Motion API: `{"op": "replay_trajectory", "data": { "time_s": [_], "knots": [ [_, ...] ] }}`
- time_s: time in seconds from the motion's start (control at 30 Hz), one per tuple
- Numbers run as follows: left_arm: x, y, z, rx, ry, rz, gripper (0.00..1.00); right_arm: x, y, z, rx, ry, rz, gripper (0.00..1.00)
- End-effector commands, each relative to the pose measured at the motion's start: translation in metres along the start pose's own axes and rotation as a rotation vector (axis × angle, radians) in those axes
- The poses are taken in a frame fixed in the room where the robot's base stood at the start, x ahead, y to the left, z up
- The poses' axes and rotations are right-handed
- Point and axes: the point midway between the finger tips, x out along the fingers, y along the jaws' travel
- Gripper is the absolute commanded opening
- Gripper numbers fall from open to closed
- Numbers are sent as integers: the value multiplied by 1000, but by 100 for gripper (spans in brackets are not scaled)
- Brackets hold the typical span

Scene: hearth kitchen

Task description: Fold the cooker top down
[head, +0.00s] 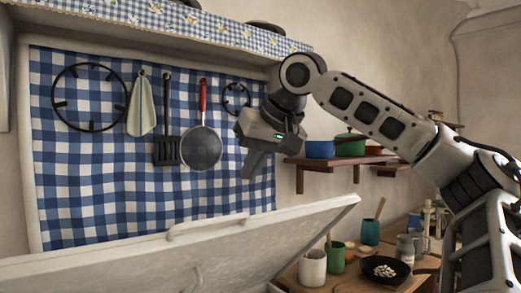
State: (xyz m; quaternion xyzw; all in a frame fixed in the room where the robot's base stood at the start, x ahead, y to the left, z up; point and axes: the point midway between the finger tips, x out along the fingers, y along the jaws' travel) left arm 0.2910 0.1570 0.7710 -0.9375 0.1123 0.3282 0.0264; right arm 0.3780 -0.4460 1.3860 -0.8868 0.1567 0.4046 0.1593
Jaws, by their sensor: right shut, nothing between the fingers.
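The cooker top (236,244) is a white lid that stands raised and tilted across the bottom of the head view, with a white handle (207,225) along its upper edge. Its lower part runs out of the frame, and the cooker beneath it is hidden. My right gripper (248,172) points down, shut and empty, in front of the checked wall cloth. It hangs above the raised lid, apart from it, a little to the right of the handle. My left gripper is not in the picture.
A shelf (345,161) holds a blue pot and a green pot (350,145). A black pan (385,268) and cups crowd the counter at right.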

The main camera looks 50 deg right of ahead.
Motion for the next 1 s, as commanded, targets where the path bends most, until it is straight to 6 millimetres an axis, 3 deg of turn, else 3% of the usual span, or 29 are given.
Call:
{"op": "replay_trajectory", "data": {
  "time_s": [0.13,0.4,1.0],
  "knots": [
    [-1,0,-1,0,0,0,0,32,0,1,0,-5,-1,0],
    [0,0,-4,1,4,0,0,36,0,34,-1,1,-5,0],
    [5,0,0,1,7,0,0,41,0,43,-1,8,-2,0]
  ]
}}
